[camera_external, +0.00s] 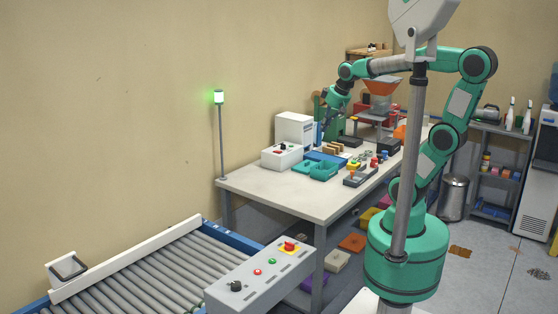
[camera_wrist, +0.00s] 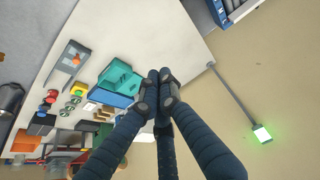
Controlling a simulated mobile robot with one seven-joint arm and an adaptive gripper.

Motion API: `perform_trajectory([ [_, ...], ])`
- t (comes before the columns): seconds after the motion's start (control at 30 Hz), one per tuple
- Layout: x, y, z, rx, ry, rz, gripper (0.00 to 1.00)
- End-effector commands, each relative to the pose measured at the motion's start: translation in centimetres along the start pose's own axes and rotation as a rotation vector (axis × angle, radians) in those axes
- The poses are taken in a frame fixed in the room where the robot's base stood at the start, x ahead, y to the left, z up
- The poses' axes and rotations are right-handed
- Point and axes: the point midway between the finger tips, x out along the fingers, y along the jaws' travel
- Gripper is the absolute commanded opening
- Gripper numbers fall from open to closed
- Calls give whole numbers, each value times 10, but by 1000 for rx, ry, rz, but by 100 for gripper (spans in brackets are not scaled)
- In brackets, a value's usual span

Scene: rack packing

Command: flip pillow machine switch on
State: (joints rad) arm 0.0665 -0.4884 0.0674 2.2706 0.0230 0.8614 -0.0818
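My gripper (camera_external: 325,128) hangs from the arm above the back part of the table, near the white machine. In the wrist view its three dark fingers (camera_wrist: 160,88) come together at the tips, with nothing visible between them. A low white box (camera_external: 283,156) with a dark switch-like knob and a small red spot stands on the table, in front of a taller white unit (camera_external: 294,128). I cannot tell for certain whether this is the pillow machine, nor the knob's position. In the wrist view the fingers appear to hide this box.
A teal bin (camera_external: 323,170), blue tray and small coloured parts lie on the table (camera_external: 265,195). A lamp post (camera_external: 219,97) glows green at the table's left end. A grey control panel (camera_external: 262,276) with a knob and buttons stands by the roller conveyor (camera_external: 165,268). The table's left end is clear.

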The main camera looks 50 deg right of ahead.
Motion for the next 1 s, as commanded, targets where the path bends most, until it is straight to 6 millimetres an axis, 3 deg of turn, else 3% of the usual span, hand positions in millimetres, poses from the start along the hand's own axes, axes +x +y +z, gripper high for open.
perform_trajectory([
  [0.1, 1, 7, -28, 0, -14, 2, 0],
  [0.47, 19, 31, -102, -1, -49, 3, 0],
  [1.0, 71, 77, -198, -1, -100, 3, 0],
])
